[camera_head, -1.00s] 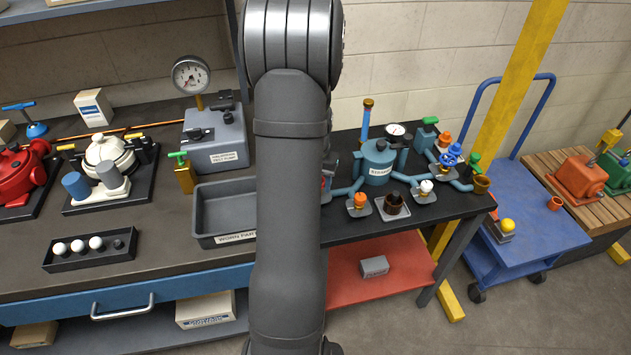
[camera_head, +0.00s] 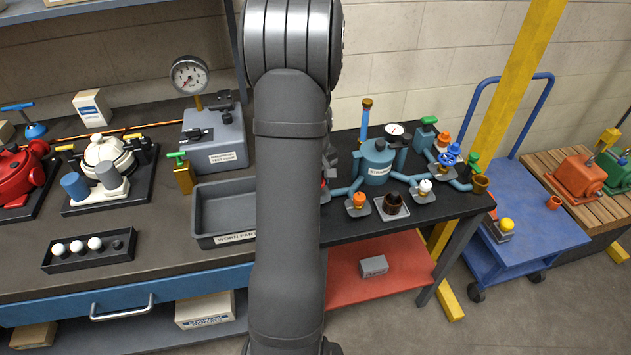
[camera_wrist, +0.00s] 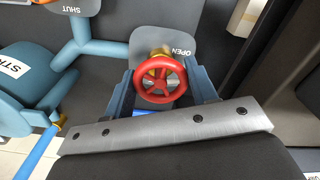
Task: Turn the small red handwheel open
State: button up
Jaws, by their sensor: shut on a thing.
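The small red handwheel (camera_wrist: 161,77) shows in the wrist view, on a brass stem in front of a grey plate (camera_wrist: 180,43) marked OPEN. My gripper (camera_wrist: 160,84) has one blue-grey finger on each side of the wheel and is shut on its rim. In the head view my arm hides most of the wheel. Only a sliver of red (camera_head: 323,183) shows beside the arm, left of the blue strainer body (camera_head: 377,160).
Blue pipes and another plate marked SHUT (camera_wrist: 72,6) lie close by in the wrist view. In the head view, an orange-capped valve (camera_head: 359,200), a blue handwheel (camera_head: 449,154) and a grey worn-parts tray (camera_head: 222,240) stand near my arm.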

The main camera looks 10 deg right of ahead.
jog(key=shift+n, duration=1.3)
jog(key=shift+w+n, duration=0.1)
jog(key=shift+n, duration=0.2)
jog(key=o, duration=1)
notch_tip(320, 180, up, 18)
jog(key=shift+f, duration=0.25)
notch_tip(320, 180, down, 18)
jog(key=shift+r, duration=0.25)
